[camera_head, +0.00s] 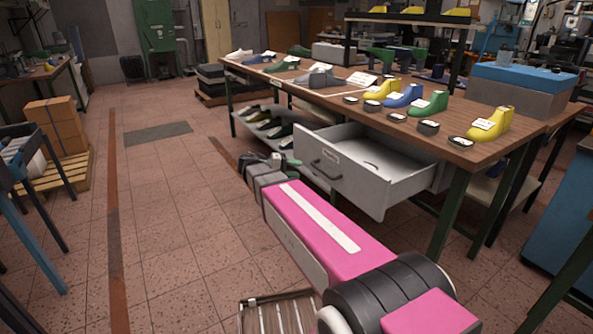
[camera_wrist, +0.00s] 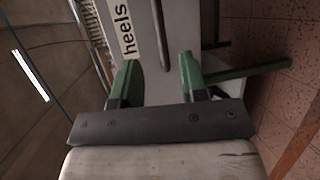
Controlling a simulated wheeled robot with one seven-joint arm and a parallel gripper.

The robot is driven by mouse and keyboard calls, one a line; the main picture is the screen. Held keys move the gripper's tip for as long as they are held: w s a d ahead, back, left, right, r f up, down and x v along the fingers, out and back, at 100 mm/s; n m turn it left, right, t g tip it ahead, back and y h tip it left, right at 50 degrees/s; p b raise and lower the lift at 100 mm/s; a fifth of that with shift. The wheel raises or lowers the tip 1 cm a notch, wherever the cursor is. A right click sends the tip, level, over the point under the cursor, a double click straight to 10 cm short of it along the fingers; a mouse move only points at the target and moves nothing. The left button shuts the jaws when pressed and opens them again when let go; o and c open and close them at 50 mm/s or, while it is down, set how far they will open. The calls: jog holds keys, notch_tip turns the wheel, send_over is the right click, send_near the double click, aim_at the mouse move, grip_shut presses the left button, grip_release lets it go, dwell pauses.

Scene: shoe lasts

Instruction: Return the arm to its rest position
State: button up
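My pink and grey arm reaches forward in the head view, with my gripper (camera_head: 262,165) at its far end, left of the pulled-out drawer. In the wrist view, the two green fingers of my gripper (camera_wrist: 157,76) stand apart with nothing held between them. The grey drawer (camera_head: 343,178) hangs open under the workbench, with a dark handle on its front. The drawer front (camera_wrist: 175,50) also shows beyond the fingers in the wrist view, with a "heels" label (camera_wrist: 128,30).
The workbench (camera_head: 330,95) bears yellow, blue and green shoe lasts (camera_head: 405,97) and several small dark pieces. Shoes (camera_head: 265,122) lie on its lower shelf. Boxes on a pallet (camera_head: 58,170) stand at left. The tiled floor (camera_head: 180,215) left of my arm is clear.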

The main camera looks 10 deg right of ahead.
jog(key=shift+f, duration=0.1)
jog(key=s+f+y, duration=0.6)
jog(key=f+y, duration=0.2)
jog(key=f, duration=0.1)
jog(key=s+a+f+t+y, duration=0.1)
jog(key=s+f+y, duration=0.6)
jog(key=f, duration=0.3)
jog(key=shift+y, duration=0.4)
jog(key=shift+a, duration=0.1)
